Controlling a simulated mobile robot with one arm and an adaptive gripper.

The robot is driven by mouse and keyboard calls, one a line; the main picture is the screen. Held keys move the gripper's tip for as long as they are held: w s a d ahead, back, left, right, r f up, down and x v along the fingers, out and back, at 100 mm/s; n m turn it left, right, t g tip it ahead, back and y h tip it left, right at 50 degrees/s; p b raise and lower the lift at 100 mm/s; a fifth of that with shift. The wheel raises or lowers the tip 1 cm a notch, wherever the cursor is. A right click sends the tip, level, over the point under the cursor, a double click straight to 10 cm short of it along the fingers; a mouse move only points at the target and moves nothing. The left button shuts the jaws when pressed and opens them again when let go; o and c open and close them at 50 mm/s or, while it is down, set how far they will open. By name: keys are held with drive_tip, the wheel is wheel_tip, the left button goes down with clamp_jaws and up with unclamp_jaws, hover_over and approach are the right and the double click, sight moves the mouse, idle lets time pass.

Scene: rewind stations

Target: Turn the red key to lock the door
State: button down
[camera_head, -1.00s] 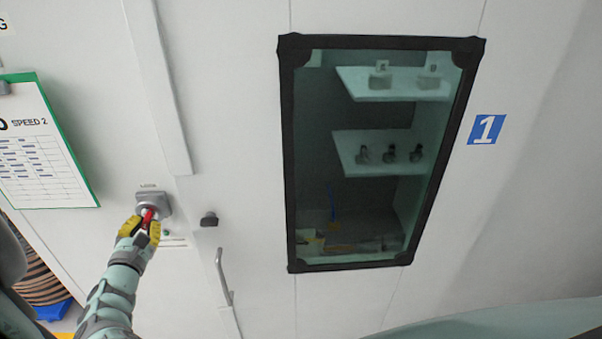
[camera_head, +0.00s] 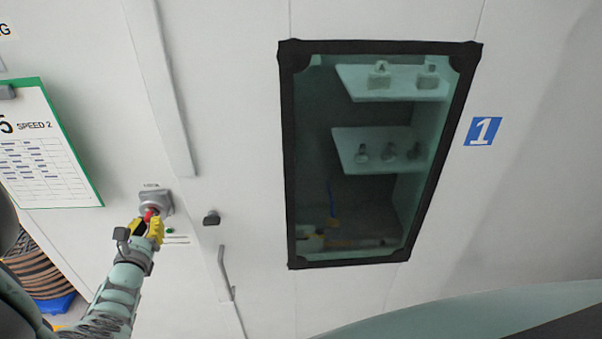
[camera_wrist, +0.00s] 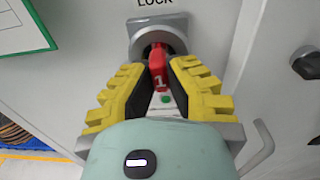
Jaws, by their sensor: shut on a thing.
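The red key (camera_head: 149,215) sits in the grey lock (camera_head: 158,203) on the white wall, left of the door's window. My gripper (camera_head: 148,224) is shut on the key, with yellow fingers on either side of it. In the wrist view the red key (camera_wrist: 158,66) bears a "1" and stands in the round grey lock (camera_wrist: 158,40) under the word LOCK. My gripper (camera_wrist: 158,80) holds it between dark finger pads there. The white door (camera_head: 262,240) has a grey handle (camera_head: 226,273). A small green light (camera_wrist: 165,98) shows below the key.
A dark knob (camera_head: 212,218) sticks out right of the lock. A black-framed window (camera_head: 287,160) shows shelves inside. A clipboard (camera_head: 85,175) hangs at the left. A blue "1" sign (camera_head: 483,131) is at the right. A brown coil (camera_head: 40,268) stands at lower left.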

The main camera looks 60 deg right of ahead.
drive_tip(key=c, duration=1)
unclamp_jaws()
drive_tip(key=shift+d+n, duration=0.1)
drive_tip(key=shift+n, duration=0.2)
drive_tip(key=shift+s, duration=0.1)
drive_tip(key=shift+s+a+r, duration=0.15)
drive_tip(key=shift+s+a, duration=0.2)
drive_tip(key=shift+a, duration=0.3)
drive_tip(key=shift+v, duration=5.35)
